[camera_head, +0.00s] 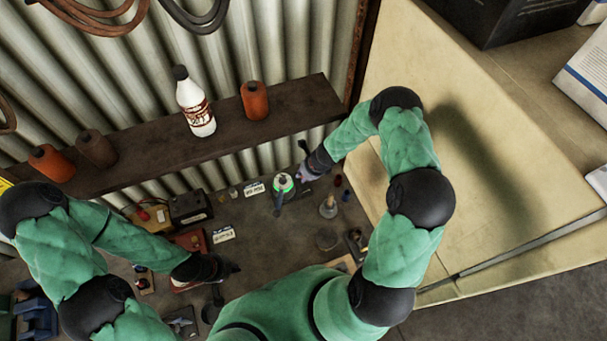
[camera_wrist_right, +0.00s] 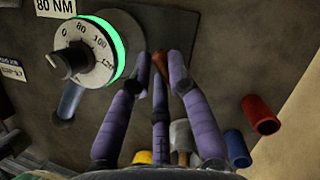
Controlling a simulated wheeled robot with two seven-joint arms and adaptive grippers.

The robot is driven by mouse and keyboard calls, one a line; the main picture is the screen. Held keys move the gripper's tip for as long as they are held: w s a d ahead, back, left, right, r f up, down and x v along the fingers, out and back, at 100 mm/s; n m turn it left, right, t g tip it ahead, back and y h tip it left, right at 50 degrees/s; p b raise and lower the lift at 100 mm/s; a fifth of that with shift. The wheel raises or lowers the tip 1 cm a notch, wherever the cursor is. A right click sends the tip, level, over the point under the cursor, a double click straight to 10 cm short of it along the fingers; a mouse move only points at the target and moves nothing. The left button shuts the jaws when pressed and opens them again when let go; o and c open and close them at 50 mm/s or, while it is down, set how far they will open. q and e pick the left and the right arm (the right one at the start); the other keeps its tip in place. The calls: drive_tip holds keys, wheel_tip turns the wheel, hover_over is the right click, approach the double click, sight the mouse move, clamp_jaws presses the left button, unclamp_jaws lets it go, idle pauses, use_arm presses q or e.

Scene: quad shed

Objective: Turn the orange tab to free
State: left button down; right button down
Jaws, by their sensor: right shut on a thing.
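The orange tab (camera_wrist_right: 159,66) shows as a narrow orange-brown piece between the purple fingertips of my right gripper (camera_wrist_right: 160,72) in the right wrist view. My right gripper is closed around it, beside a round dial (camera_wrist_right: 84,52) with a glowing green rim, a black knob and marks including 0, 80, 100 and 120. In the head view my right gripper (camera_head: 301,176) is just right of the dial (camera_head: 283,183); the tab itself cannot be made out there. My left gripper (camera_head: 228,268) is low at centre left, dark and small; its jaws are unclear.
An 80 NM label (camera_wrist_right: 55,6) lies by the dial. A red cylinder (camera_wrist_right: 261,115) and a blue one (camera_wrist_right: 236,149) stand right of my right gripper. A shelf (camera_head: 150,153) holds a white bottle (camera_head: 195,105) and orange spools. Red and black boxes crowd the bench's left.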

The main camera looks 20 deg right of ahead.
drive_tip(key=c, duration=1.2)
unclamp_jaws()
drive_tip(key=shift+v, duration=5.95)
